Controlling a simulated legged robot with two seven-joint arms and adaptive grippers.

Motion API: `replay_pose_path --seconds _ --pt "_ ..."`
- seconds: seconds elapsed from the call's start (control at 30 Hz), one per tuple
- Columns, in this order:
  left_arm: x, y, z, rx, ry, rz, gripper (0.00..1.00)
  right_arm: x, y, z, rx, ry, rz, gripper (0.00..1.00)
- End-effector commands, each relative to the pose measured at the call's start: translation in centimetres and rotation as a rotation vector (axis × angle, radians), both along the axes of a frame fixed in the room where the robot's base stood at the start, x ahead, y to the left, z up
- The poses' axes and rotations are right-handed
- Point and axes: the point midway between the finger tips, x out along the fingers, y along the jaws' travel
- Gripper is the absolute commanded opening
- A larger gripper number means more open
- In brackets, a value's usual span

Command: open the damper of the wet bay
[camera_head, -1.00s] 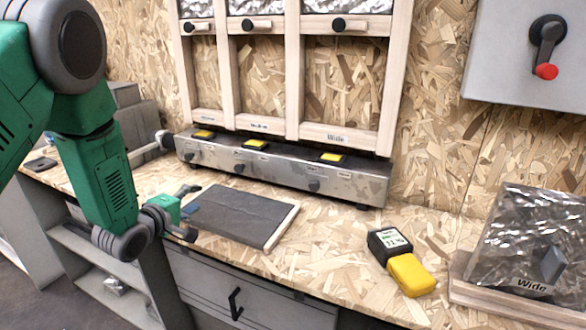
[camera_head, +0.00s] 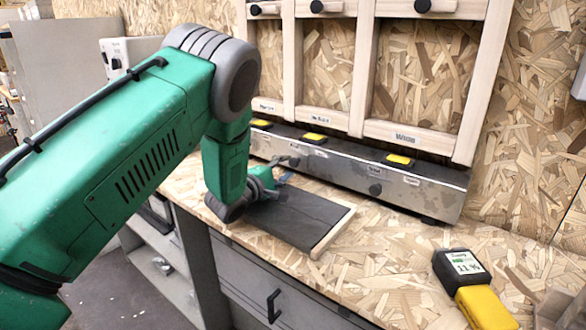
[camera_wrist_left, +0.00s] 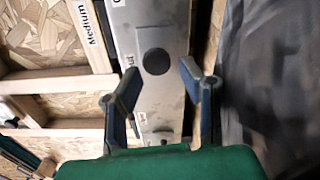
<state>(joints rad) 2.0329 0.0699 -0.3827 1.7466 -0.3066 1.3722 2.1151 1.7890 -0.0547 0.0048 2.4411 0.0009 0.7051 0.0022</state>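A long metal box (camera_head: 425,196) runs along the back of the bench under three wooden-framed bays, labelled by width. Its front has black knobs, one of them under the wide bay (camera_head: 375,189), and small labels I cannot read well. My left gripper (camera_head: 282,174) is over the dark slab, close to the box front. In the left wrist view the left gripper (camera_wrist_left: 157,82) is open and empty, with a round black knob (camera_wrist_left: 156,62) just beyond its fingertips. A label beside that knob is partly cut off. Which bay is wet is not readable. My right gripper is not in view.
A dark slab (camera_head: 298,218) with a pale wooden edge lies on the bench below the box. A black and yellow meter (camera_head: 468,280) lies at the right with a lit display. Yellow pieces (camera_head: 398,160) sit on the box top. Bare bench lies between slab and meter.

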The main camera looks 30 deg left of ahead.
Motion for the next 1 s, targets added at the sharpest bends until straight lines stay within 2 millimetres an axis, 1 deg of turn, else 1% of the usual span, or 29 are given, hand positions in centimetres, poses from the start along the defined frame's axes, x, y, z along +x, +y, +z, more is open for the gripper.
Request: replay_pose_path --seconds 0.03,0.1,0.2,0.33,0.57,0.6,0.67,0.7,0.87,1.0 --pt "0.8 -0.2 -0.1 0.003 -0.003 -0.003 0.34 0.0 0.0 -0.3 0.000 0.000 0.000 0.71" --pt "1.7 -0.3 0.0 0.003 -0.003 -0.002 0.34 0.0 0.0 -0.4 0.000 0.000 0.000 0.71" --pt "2.6 -0.3 0.0 0.003 -0.001 -0.001 0.34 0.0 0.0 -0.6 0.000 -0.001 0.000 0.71" --pt "3.1 -0.3 0.1 0.000 -0.001 0.000 0.34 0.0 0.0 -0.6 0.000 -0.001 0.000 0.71" --pt "3.1 -0.3 0.1 -0.001 -0.001 0.001 0.34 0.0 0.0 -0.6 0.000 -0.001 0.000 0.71" --pt "3.1 -0.3 0.1 -0.001 -0.001 0.001 0.27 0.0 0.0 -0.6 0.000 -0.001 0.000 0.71" --pt "3.1 -0.3 0.1 -0.001 -0.001 0.001 0.06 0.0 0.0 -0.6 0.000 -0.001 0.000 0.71" --pt "3.1 -0.3 0.1 -0.001 0.000 0.001 0.00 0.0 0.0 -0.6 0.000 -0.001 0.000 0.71" --pt "3.1 -0.3 0.0 -0.001 0.002 0.002 0.00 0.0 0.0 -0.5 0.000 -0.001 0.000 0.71" --pt "2.9 -0.7 -0.2 -0.006 0.010 0.006 0.00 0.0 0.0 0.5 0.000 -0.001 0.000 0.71"
